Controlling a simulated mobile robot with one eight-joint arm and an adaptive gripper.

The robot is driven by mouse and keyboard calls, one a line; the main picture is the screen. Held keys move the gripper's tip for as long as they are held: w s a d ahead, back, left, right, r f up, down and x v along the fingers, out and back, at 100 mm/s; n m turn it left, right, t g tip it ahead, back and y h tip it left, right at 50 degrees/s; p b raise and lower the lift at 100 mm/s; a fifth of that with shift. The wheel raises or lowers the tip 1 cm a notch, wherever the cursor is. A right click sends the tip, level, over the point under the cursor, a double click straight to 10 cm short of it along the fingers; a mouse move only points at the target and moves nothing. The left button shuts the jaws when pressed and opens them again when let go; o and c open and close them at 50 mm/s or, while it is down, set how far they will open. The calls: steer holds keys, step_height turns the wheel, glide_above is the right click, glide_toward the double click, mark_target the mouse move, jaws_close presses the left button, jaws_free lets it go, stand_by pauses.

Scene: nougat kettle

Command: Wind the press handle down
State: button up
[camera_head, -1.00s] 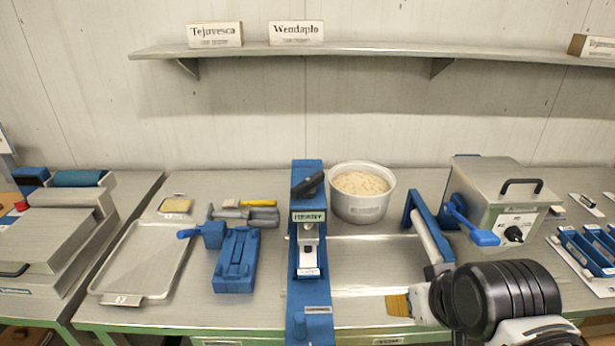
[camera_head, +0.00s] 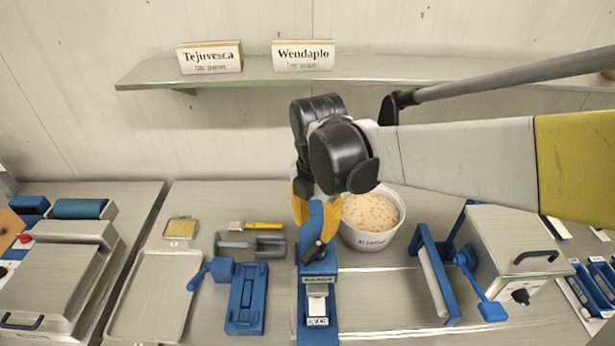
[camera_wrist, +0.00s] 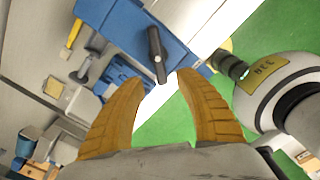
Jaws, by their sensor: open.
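The blue press (camera_head: 318,268) stands upright at the middle of the bench. Its black handle (camera_head: 314,251) sits at the top of the column, and it also shows in the wrist view (camera_wrist: 156,52). My gripper (camera_head: 316,222) is open, with its yellow fingers in front of the upper part of the press in the head view. In the wrist view my gripper (camera_wrist: 160,78) has the handle's near end between or just beyond its fingertips. Whether any finger touches the handle I cannot tell.
A white tub (camera_head: 372,240) of pale nougat stands right of the press, close to my arm. A blue roller frame (camera_head: 440,275) and a steel box machine (camera_head: 510,250) are farther right. A blue clamp (camera_head: 246,298) and a tray (camera_head: 152,295) lie left. A shelf (camera_head: 250,76) runs behind.

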mark_target(314, 247)
step_height(314, 247, down, 9)
steer(key=shift+r+b, duration=0.15)
steer(key=shift+b, duration=0.35)
steer(key=shift+c, duration=0.2)
jaws_close()
